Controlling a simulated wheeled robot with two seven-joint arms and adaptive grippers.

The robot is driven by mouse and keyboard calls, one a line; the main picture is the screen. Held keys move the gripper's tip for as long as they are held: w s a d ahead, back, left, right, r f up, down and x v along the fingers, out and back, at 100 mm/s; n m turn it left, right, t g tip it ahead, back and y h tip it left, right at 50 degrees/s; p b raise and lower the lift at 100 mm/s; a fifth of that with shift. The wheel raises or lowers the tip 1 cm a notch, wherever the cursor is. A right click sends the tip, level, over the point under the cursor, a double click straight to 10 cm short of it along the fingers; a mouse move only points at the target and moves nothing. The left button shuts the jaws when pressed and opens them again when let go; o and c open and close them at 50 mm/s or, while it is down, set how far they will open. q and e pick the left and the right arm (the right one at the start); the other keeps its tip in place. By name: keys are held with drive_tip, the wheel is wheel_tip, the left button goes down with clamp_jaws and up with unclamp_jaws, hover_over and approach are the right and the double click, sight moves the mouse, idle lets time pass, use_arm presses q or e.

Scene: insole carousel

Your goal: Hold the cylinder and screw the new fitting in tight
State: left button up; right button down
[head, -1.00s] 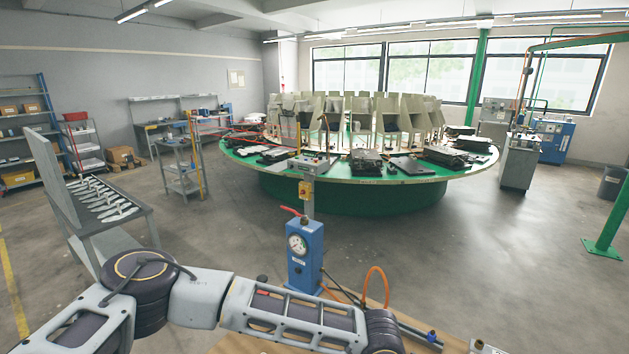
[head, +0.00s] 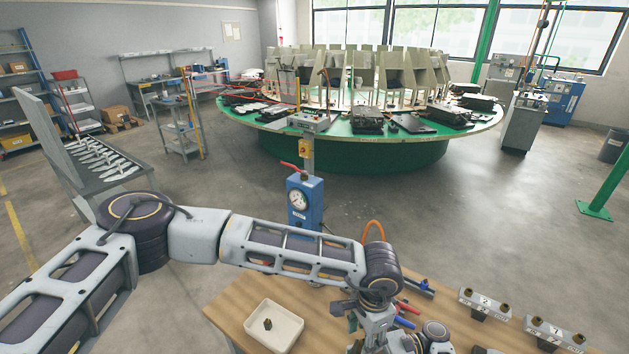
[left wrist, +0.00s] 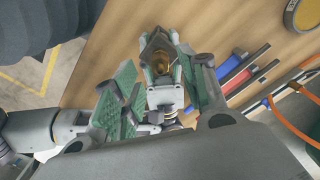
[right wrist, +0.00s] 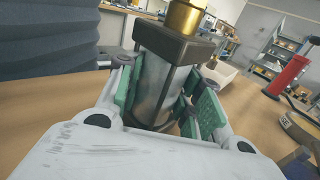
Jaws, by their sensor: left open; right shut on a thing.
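The cylinder (right wrist: 160,80) is a grey metal body with a dark square end cap, clamped between the green pads of my right gripper (right wrist: 165,88). A brass fitting (right wrist: 186,17) stands on its upper end; how deep it sits is not clear. In the left wrist view my open left gripper (left wrist: 160,62) has its green-padded fingers spread. The cylinder's dark cap (left wrist: 150,44) and the brass fitting (left wrist: 161,64) show between and beyond them, apparently not touched. In the head view the left gripper (head: 362,312) is above the workbench, and the cylinder is mostly hidden.
A white tray (head: 287,311) on the wooden bench (head: 235,300) holds one small dark fitting (head: 267,323). Two labelled blocks with brass fittings (head: 485,304) stand at right. Red (left wrist: 229,66) and blue (left wrist: 236,82) tool handles lie close by. A blue gauge unit (head: 303,212) stands behind.

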use_arm(q)
wheel_tip(320, 180, up, 8)
idle(0.5)
drive_tip(key=shift+r, duration=0.1)
use_arm(e)
drive_tip(key=c, duration=0.9)
unclamp_jaws()
drive_tip(key=shift+v, duration=3.8)
use_arm(q)
drive_tip(key=shift+s, duration=0.1)
use_arm(e)
drive_tip(key=shift+d, duration=0.1)
